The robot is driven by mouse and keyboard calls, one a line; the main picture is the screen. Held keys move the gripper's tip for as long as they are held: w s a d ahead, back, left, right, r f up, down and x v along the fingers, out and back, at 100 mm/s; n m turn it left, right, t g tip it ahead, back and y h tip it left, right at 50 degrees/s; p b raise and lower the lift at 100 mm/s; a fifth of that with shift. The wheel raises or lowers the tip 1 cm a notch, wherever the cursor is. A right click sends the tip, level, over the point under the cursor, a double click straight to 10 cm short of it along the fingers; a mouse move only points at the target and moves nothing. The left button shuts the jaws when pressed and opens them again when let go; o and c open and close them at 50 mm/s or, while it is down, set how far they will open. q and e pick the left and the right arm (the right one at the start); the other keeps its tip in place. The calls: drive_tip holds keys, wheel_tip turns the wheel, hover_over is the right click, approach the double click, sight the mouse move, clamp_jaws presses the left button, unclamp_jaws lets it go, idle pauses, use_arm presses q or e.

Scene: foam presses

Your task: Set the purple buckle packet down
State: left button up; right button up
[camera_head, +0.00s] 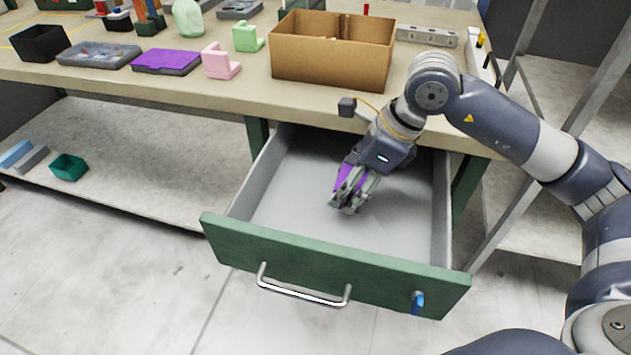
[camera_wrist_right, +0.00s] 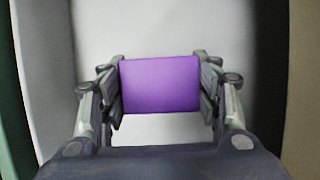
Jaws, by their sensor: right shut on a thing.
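The purple buckle packet (camera_wrist_right: 160,84) is a flat purple rectangle between the fingers of my right gripper (camera_wrist_right: 161,92) in the right wrist view. In the head view, the packet (camera_head: 343,178) shows partly behind the fingers of my right gripper (camera_head: 347,204). The gripper is shut on it and points down inside the open drawer (camera_head: 285,200). The drawer has a grey interior and a green front, and no other thing shows in it. Whether the packet touches the drawer floor, I cannot tell. My left gripper is not in view.
A cardboard box (camera_head: 330,62) stands on the workbench (camera_head: 190,92) above the drawer. Pink (camera_head: 220,66) and green (camera_head: 248,38) blocks, a purple-topped case (camera_head: 167,62) and a black bin (camera_head: 40,43) are left of it. The drawer walls surround my gripper. A teal bin (camera_head: 69,168) sits on the lower shelf.

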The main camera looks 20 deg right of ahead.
drive_tip(key=w+a, duration=0.2)
drive_tip(key=w, duration=0.1)
drive_tip(key=w+a, duration=0.1)
drive_tip(key=a, duration=0.1)
drive_tip(key=shift+w+a+f, duration=0.1)
drive_tip(key=shift+w+f, duration=0.2)
drive_tip(key=shift+w, duration=0.05)
drive_tip(key=shift+w+a+f, duration=0.15)
drive_tip(key=shift+w+a, duration=0.35)
drive_tip(key=shift+w, duration=0.05)
wheel_tip(320, 180, down, 3)
drive_tip(key=shift+f, duration=0.2)
drive_tip(key=shift+d, duration=0.1)
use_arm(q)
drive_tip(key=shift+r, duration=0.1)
use_arm(e)
drive_tip(key=shift+f, duration=0.1)
drive_tip(key=o, duration=1.1)
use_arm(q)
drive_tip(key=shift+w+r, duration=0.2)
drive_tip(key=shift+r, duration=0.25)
use_arm(e)
drive_tip(key=shift+o, duration=0.2)
